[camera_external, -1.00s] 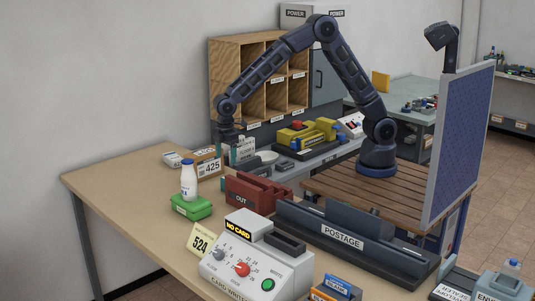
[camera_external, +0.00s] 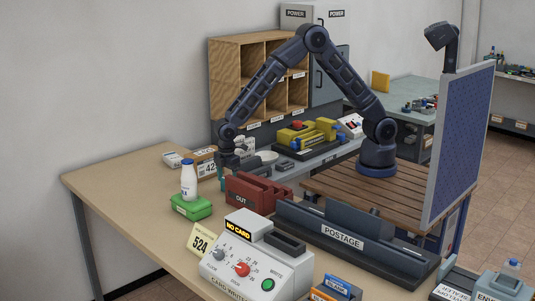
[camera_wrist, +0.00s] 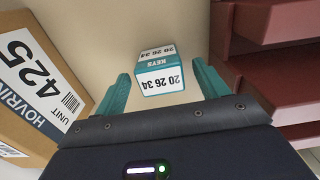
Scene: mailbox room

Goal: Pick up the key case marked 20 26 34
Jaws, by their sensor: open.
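The key case (camera_wrist: 160,75) is a small teal box with white labels reading KEYS and 20 26 34. It appears upside down in the wrist view, lying on the tan table. My gripper (camera_wrist: 160,92) is open, its two teal fingers on either side of the case in the picture. I cannot tell whether the fingers are level with the case or above it; no contact shows. In the external view my gripper (camera_external: 226,175) is low over the table, between the 425 box and the red OUT tray. The case is not distinguishable there.
The 425 box (camera_wrist: 40,85) stands close on the left in the wrist view. The red OUT tray (camera_wrist: 270,20) stands close on the right. A milk bottle (camera_external: 188,180) stands on a green box (camera_external: 191,207) nearby. The table's left part is clear.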

